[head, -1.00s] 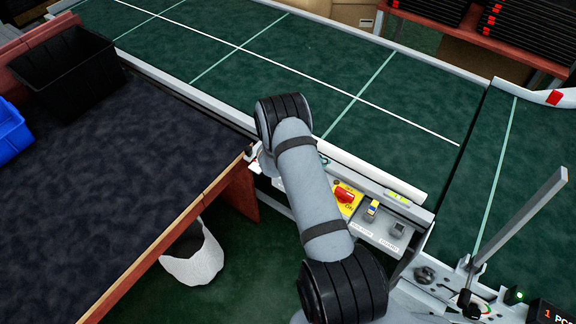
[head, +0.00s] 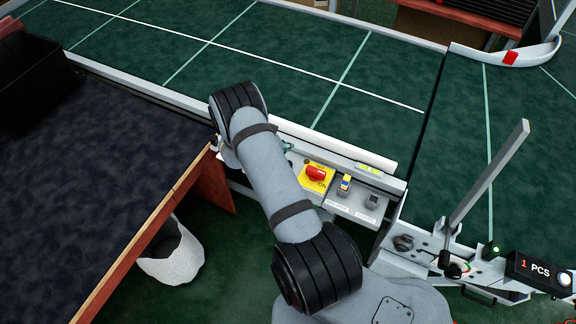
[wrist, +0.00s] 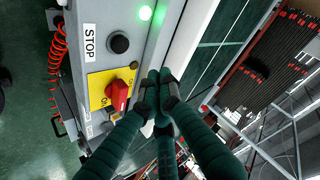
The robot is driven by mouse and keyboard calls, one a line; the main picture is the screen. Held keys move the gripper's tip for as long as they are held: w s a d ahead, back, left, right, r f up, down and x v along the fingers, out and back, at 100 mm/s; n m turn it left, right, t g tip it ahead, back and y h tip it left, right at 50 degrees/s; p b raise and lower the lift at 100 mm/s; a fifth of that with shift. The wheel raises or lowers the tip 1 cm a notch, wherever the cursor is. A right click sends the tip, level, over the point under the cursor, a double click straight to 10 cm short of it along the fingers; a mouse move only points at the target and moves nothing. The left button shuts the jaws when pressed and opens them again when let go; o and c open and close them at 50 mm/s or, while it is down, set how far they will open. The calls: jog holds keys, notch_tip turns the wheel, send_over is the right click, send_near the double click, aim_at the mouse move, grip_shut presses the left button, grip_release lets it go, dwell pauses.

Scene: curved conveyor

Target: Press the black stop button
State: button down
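In the wrist view the black stop button (wrist: 119,44) is a round knob on the grey control panel (wrist: 140,62), beside a white STOP label (wrist: 90,42). My gripper (wrist: 159,88) shows its dark fingers drawn together at the tips, with nothing visible between them. In the picture the tips lie below and right of the button, apart from it. How high they are above the panel is hard to tell. In the head view I cannot make out the stop button; my arm covers part of the panel.
A red rotary switch (wrist: 119,95) on a yellow plate (wrist: 100,82) lies between the button and the picture's bottom. A lit green lamp (wrist: 145,13) is above the button. The green conveyor (head: 270,60) runs behind the panel. A dark-topped table (head: 100,150) stands left.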

jog(key=shift+f+b, duration=2.1)
jog(key=shift+f, duration=1)
jog(key=shift+f, duration=0.1)
jog(key=shift+f+b, duration=0.35)
jog(key=shift+b, duration=0.1)
jog(key=shift+f+b, duration=0.4)
jog(key=shift+b, duration=0.05)
jog(key=shift+r, duration=0.1)
jog(key=shift+r+p, duration=0.65)
jog(key=shift+r, duration=0.1)
notch_tip(320, 180, up, 5)
jog(key=p, duration=0.4)
